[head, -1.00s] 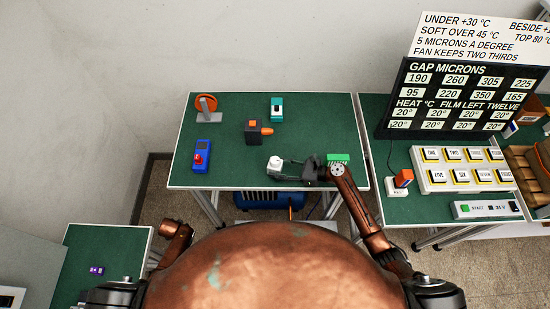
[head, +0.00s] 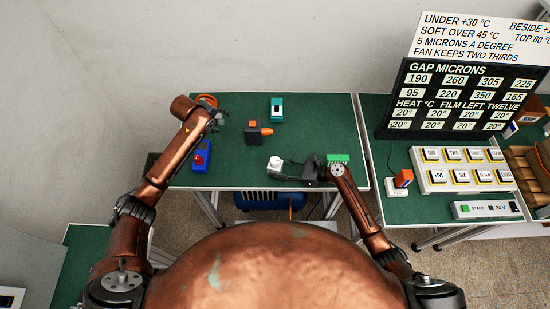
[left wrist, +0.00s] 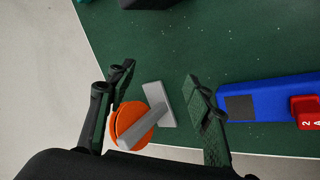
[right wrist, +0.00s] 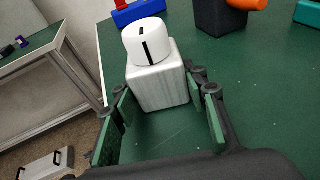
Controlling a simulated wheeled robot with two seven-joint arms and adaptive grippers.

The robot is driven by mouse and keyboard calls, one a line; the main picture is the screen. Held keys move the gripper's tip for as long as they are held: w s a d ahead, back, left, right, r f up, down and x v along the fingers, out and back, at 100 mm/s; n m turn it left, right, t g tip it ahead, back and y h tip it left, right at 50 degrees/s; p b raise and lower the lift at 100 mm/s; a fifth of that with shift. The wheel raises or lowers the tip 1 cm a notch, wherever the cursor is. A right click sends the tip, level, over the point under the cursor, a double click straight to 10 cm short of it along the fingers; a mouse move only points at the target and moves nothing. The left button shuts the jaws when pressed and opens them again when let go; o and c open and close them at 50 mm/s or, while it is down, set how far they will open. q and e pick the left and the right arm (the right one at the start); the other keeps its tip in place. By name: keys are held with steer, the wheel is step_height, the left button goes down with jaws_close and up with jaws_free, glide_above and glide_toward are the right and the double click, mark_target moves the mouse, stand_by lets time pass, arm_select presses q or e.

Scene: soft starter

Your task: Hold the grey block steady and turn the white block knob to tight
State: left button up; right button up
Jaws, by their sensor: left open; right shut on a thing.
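A pale grey-white block (right wrist: 160,88) carries a round white knob (right wrist: 146,42) with a black mark; the knob also shows in the head view (head: 275,162). My right gripper (right wrist: 163,98) is shut on this block, one finger on each side, below the knob. My left gripper (head: 214,113) is open over the table's far left corner. In the left wrist view its fingers stand either side of a grey bar-shaped piece (left wrist: 163,103) with an orange disc (left wrist: 130,122). I cannot tell whether they touch it.
A blue box with a red part (head: 201,157) lies near the left arm. A dark block with an orange peg (head: 253,132) and a teal piece (head: 277,108) stand further back.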

arm_select(q)
steer(key=s+d+r+m+g, duration=0.1)
steer(key=s+d+r+m, duration=0.15)
steer(key=d, duration=0.55)
steer(key=s+d+r+m+g, duration=0.2)
steer(key=d+r, duration=0.1)
steer(key=d, duration=0.5)
steer(key=m+g+y, duration=0.3)
steer(key=m, duration=0.1)
glide_toward(275, 160)
steer(key=f, duration=0.8)
steer(key=shift+s+a+f, duration=0.15)
steer(key=shift+s+f, duration=0.05)
steer(key=shift+f, duration=0.2)
steer(key=shift+c, duration=0.4)
steer(key=c, duration=1.1)
